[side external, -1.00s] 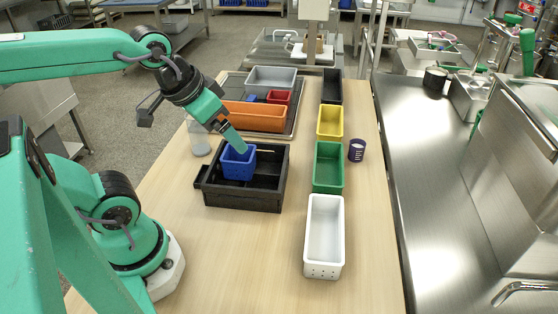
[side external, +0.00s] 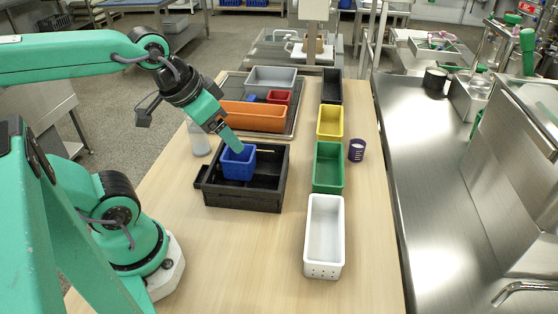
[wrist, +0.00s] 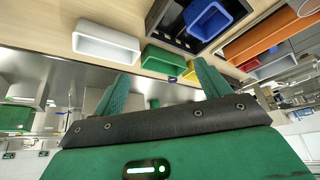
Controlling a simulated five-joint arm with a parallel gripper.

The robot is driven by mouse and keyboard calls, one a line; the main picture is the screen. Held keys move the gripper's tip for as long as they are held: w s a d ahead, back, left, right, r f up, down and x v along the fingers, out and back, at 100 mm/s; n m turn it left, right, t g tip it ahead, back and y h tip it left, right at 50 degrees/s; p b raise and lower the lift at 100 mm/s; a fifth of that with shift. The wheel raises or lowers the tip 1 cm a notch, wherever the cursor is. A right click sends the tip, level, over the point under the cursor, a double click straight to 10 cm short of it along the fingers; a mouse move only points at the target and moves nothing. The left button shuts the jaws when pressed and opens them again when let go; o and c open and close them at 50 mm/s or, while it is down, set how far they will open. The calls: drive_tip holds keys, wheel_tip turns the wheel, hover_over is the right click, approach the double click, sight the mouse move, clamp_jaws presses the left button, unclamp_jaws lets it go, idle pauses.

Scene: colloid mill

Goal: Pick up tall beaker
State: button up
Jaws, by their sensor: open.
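A clear, pale tall vessel, which looks like the beaker (side external: 200,142), stands upright at the left edge of the wooden table. My arm's end partly covers its upper right side in the side view. My gripper (side external: 234,146) is to the right of the beaker, in front of or above a blue bin, and apart from the beaker. In the wrist view my gripper (wrist: 163,84) shows two green fingers spread wide with nothing between them.
The blue bin (side external: 238,166) sits in a black crate (side external: 245,199). An orange bin (side external: 254,117) and smaller bins lie on a tray behind. White (side external: 324,260), green (side external: 328,168), yellow (side external: 330,121) and black bins line the right, beside a purple cup (side external: 357,151). The front-centre table is clear.

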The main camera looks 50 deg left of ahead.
drive_tip(key=n+g, duration=0.6)
drive_tip(key=n, duration=0.3)
hover_over(198, 134)
drive_tip(key=w+a, duration=0.1)
drive_tip(key=a, duration=0.2)
wheel_tip(198, 134, down, 10)
drive_tip(key=shift+d+f, duration=0.2)
drive_tip(key=shift+f, duration=3.65)
drive_tip(key=c, duration=1.1)
